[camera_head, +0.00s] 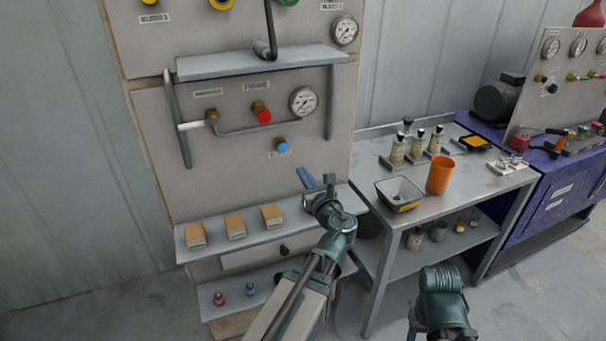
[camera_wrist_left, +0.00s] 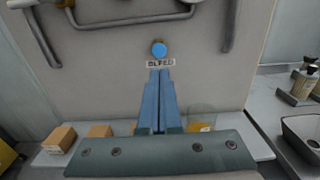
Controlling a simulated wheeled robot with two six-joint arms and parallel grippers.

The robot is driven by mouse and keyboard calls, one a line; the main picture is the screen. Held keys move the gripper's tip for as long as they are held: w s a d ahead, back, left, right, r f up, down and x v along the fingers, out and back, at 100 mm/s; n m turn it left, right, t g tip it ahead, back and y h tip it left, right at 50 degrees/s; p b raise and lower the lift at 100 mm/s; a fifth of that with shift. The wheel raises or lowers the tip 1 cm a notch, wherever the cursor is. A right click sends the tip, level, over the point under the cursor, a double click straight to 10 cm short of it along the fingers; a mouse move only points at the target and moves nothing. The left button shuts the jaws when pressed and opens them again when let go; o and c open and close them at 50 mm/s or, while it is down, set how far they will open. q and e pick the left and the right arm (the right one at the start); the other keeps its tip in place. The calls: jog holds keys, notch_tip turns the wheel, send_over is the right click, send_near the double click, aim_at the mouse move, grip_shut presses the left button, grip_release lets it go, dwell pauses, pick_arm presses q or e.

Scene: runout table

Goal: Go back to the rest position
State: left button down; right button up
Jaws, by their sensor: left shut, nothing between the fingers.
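My left gripper (camera_head: 305,177) is in front of the lower part of the grey panel (camera_head: 200,145), above the shelf at its foot. Its two blue fingers also show in the left wrist view (camera_wrist_left: 160,76), side by side, shut and empty. Just beyond their tips in that view are the BLEED label (camera_wrist_left: 160,63) and the blue knob (camera_wrist_left: 159,49). The knob also shows in the head view (camera_head: 283,148), up and left of the fingertips. The fingers look apart from the knob. My right arm shows at the bottom right of the head view; its gripper is not seen.
Three cardboard-coloured blocks (camera_head: 235,226) sit on the panel's shelf (camera_head: 213,240). A red knob (camera_head: 263,115) and a gauge (camera_head: 303,100) are higher up. A metal side table (camera_head: 480,183) at right bears a dark tray (camera_head: 399,195), an orange cup (camera_head: 440,175) and bottles.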

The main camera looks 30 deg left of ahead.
pick_arm(q)
jog(key=s+d+f+n+g+h, duration=0.4)
jog(key=d+f+n, duration=0.3)
jog(key=f+n, duration=0.1)
jog(key=s+d+f+n+g+h, duration=0.3)
jog(key=s+d+f+n, duration=0.1)
jog(key=d+f+n, duration=0.4)
jog(key=s+d+f+n+g+h, duration=0.2)
jog(key=s+d+f+n+h, duration=0.1)
jog(key=s+d, duration=0.2)
jog(key=s+d+f+n+g+h, duration=0.2)
jog(key=s+d+f+n, duration=0.1)
jog(key=s+d, duration=0.3)
jog(key=d, duration=0.2)
jog(key=shift+d+g+h, duration=0.35)
jog(key=shift+g+h, duration=0.05)
